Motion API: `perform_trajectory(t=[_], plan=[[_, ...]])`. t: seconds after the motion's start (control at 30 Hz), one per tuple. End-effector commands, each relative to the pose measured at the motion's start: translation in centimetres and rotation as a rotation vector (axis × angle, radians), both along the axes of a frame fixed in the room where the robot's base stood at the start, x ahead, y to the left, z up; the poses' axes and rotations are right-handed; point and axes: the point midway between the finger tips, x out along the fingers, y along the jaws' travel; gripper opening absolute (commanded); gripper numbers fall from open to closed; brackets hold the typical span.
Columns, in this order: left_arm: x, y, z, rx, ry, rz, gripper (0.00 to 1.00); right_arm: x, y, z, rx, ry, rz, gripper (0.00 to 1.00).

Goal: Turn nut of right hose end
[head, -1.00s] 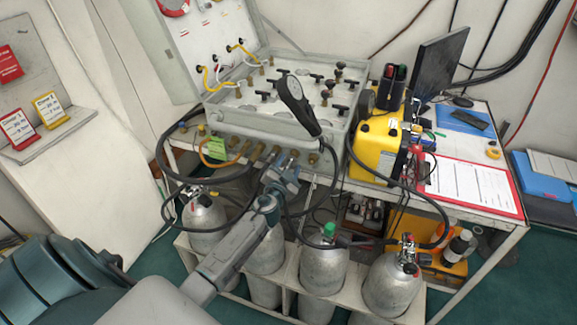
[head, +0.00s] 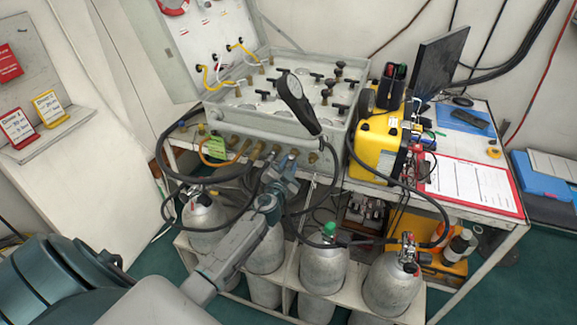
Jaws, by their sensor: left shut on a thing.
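The grey air panel case (head: 240,122) stands open on the table, with a row of brass fittings along its front face. My left gripper (head: 283,164) is at the front fittings, shut on a hose-end nut there. The gripper's own body hides most of the nut and hose end. Silver fittings show just beyond the fingers. A black hose (head: 299,212) hangs down beside the gripper toward the cylinders. My right gripper is not in view.
Several grey cylinders (head: 322,262) stand in a rack below the table. A yellow case (head: 375,150), a clipboard (head: 470,186) and a monitor (head: 440,65) are on the table's right side.

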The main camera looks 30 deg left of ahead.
Motion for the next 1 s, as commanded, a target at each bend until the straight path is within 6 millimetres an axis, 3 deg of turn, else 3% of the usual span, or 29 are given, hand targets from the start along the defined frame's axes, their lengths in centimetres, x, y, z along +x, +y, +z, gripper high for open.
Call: perform_trajectory(t=[0.37, 1.0], plan=[[0.0, -0.1, -0.3, 0.177, 0.043, 0.011, 0.01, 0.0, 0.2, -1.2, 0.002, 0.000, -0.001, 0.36], [0.0, -0.2, -0.6, 0.767, 0.187, 0.049, 0.02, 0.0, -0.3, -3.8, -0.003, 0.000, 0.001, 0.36]])
